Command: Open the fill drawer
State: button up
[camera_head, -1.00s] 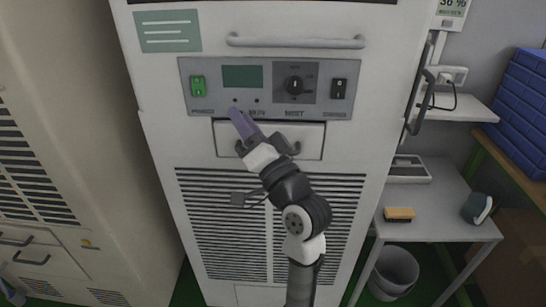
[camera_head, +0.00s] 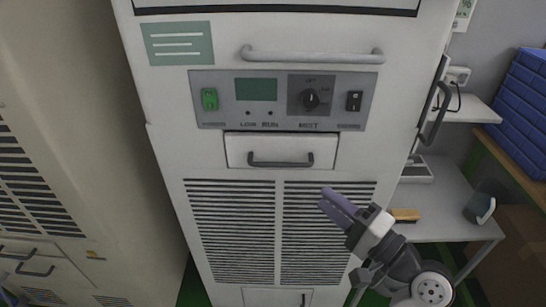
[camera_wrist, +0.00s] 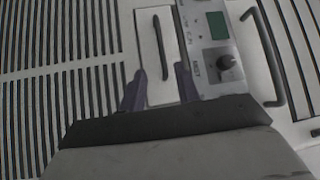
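A white drawer (camera_head: 240,149) with a dark grey bar handle (camera_head: 280,162) sits just under the control panel on the white cabinet. Its front looks flush or nearly flush with the cabinet, and no label on it can be read. My gripper (camera_head: 325,198) is below and right of the drawer, in front of the vent slats, with nothing held. In the wrist view the two purple fingers of my gripper (camera_wrist: 161,84) are apart. There the drawer (camera_wrist: 146,35) and its handle (camera_wrist: 161,48) lie beyond the fingertips, with the handle in line with the gap.
The control panel (camera_head: 282,120) has a green switch, a display, a knob and a black switch. A long bar handle (camera_head: 312,58) is above it. A second small drawer (camera_head: 265,298) is at the cabinet's bottom. A side table (camera_head: 450,205) stands at right, with a brush (camera_head: 404,214).

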aim_at(283, 163)
jog(key=p+x, duration=0.3)
jog(key=x, duration=1)
jog(key=shift+a, duration=0.15)
jog(key=shift+c, duration=0.2)
grip_shut()
